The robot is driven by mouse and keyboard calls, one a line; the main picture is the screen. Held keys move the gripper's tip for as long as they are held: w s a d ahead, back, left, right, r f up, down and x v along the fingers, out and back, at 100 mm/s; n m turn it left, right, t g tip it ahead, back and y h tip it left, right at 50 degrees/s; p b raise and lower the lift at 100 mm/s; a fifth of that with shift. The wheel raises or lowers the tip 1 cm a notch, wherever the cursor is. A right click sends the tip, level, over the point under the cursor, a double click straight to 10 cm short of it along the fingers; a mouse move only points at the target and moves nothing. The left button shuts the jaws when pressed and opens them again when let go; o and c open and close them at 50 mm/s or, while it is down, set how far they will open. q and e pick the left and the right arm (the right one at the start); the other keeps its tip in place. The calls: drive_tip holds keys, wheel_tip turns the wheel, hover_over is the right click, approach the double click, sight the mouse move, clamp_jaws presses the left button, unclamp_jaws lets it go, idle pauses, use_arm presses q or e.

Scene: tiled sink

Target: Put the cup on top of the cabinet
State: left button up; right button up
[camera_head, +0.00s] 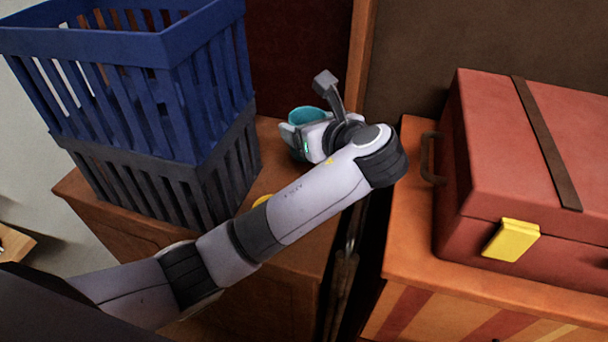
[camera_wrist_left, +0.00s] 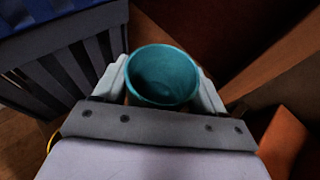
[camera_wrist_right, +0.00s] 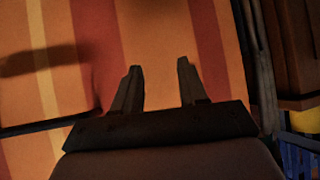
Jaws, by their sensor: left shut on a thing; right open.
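A teal cup (camera_head: 305,115) is between the fingers of my left gripper (camera_head: 296,135), at the back of the wooden cabinet (camera_head: 285,205). In the left wrist view the cup (camera_wrist_left: 162,76) stands mouth up, with a finger on each side. The left gripper (camera_wrist_left: 165,88) is shut on it. My forearm hides part of the cabinet top, and I cannot tell whether the cup touches it. My right gripper (camera_wrist_right: 158,88) is open and empty, facing an orange and red striped surface (camera_wrist_right: 150,40). It is not visible in the head view.
A blue crate (camera_head: 165,55) sits on a dark grey crate (camera_head: 180,175) on the cabinet's left. A red case (camera_head: 520,150) with a yellow latch rests on the orange cabinet (camera_head: 500,285) at right. A dark gap separates the cabinets. A wall stands behind.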

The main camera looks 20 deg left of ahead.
use_arm(q)
wheel_tip(320, 180, down, 6)
drive_tip(key=shift+r+b, duration=0.1)
drive_tip(key=shift+b, duration=0.35)
wheel_tip(320, 180, down, 6)
drive_tip(key=shift+r+b, duration=0.1)
drive_tip(key=shift+b, duration=0.65)
drive_tip(key=o, duration=1.1)
